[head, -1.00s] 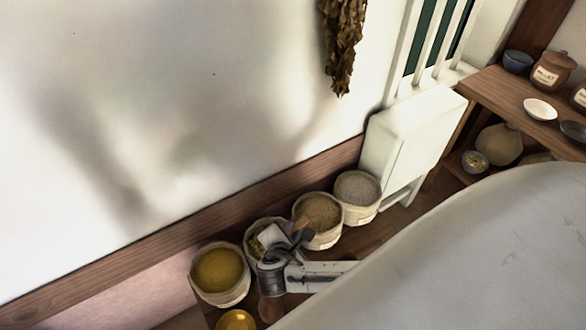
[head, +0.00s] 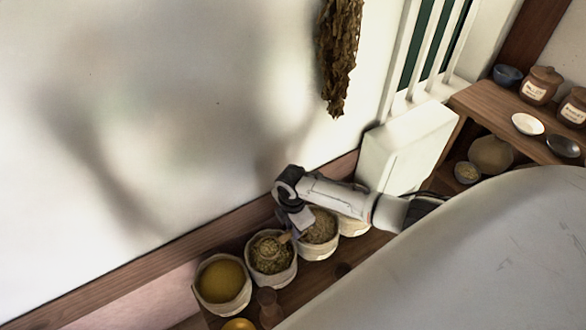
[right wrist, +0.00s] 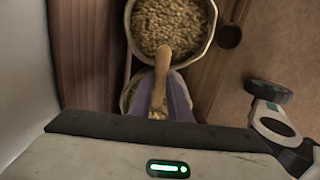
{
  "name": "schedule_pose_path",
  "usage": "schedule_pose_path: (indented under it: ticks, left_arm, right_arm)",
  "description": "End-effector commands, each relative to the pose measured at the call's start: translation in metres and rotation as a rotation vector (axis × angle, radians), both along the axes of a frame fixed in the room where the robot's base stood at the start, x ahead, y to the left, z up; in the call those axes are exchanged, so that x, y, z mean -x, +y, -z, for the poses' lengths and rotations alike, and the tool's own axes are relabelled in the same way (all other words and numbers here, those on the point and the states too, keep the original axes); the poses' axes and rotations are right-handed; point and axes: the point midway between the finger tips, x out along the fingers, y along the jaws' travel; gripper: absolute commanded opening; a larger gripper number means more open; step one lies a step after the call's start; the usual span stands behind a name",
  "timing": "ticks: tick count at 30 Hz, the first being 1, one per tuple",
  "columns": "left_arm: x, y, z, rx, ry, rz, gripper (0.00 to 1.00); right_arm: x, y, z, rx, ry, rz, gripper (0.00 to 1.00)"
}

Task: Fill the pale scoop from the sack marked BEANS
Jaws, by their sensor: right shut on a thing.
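My right gripper (head: 292,230) points down over a sack of greenish-brown contents (head: 270,268), second from the left in the row. It is shut on a light wooden handle (head: 285,238). The sack's label cannot be read. My left gripper is not in view.
A sack of yellow grain (head: 223,283) stands to the left, a brown-filled sack (head: 319,232) to the right, another partly behind my arm. A wall is behind the row.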

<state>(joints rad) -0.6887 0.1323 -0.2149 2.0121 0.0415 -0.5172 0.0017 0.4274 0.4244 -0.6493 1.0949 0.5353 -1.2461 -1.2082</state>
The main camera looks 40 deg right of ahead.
Motion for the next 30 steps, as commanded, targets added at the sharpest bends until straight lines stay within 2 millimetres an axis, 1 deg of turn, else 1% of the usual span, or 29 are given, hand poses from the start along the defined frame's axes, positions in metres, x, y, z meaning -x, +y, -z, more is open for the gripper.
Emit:
schedule_pose_path:
  ticks: [1, 6, 11, 15, 21, 30]
  left_arm:
    - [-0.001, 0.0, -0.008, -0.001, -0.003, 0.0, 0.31]
    - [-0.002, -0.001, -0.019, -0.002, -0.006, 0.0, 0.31]
    - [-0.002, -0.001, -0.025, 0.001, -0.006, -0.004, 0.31]
    - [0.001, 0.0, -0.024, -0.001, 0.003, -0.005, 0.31]
    - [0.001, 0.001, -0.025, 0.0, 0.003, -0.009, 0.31]
    - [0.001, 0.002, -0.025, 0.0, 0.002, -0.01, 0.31]
  right_arm:
    - [-0.001, -0.001, -0.009, -0.004, 0.003, 0.002, 0.0]
    - [-0.002, -0.001, -0.022, -0.02, 0.018, 0.002, 0.0]
    - [-0.002, -0.002, -0.033, -0.036, 0.033, 0.004, 0.0]
    - [-0.002, -0.002, -0.04, -0.047, 0.044, 0.002, 0.0]
    - [-0.002, -0.002, -0.045, -0.055, 0.052, 0.002, 0.0]
    - [-0.002, -0.002, -0.045, -0.056, 0.054, 0.002, 0.0]
